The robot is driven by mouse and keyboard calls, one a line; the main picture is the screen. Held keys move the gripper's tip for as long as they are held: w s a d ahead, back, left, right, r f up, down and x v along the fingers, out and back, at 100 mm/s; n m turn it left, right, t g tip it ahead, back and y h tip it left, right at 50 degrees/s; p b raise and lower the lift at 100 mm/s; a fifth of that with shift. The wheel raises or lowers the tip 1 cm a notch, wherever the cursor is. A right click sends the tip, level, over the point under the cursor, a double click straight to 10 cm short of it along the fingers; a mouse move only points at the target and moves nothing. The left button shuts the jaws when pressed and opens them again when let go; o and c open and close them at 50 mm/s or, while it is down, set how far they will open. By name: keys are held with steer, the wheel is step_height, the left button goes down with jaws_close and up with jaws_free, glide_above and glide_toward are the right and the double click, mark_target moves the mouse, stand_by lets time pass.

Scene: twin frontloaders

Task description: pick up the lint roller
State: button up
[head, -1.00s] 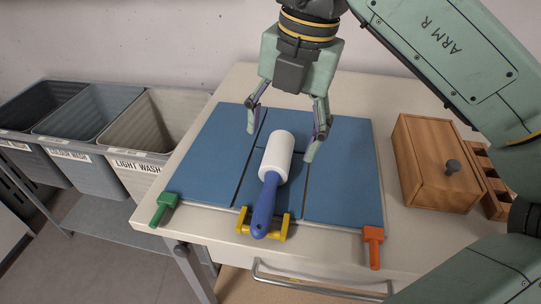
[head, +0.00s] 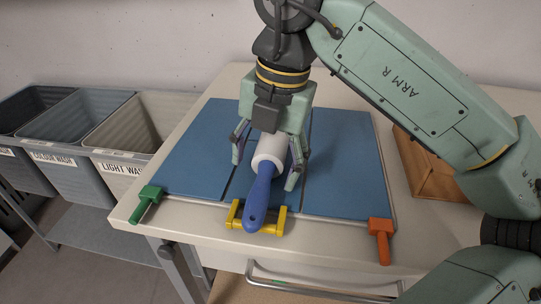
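The lint roller (head: 262,180) has a white roll and a blue handle. It lies on the blue folding board (head: 192,158), its handle pointing toward the table's front edge and reaching over the yellow handle (head: 236,216). My gripper (head: 266,178) is above the roller's white roll, with one finger on each side of it. The fingers are spread apart and gaps show between them and the roll. The far end of the roll is hidden behind my gripper.
A green handle (head: 147,203) and an orange handle (head: 380,238) stick out from the board's front corners. A wooden box (head: 421,170) stands at right, partly behind my arm. Laundry bins (head: 135,125) stand left of the table (head: 215,232). A drawer handle (head: 320,292) is below.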

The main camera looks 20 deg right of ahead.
steer(key=c, duration=1.4)
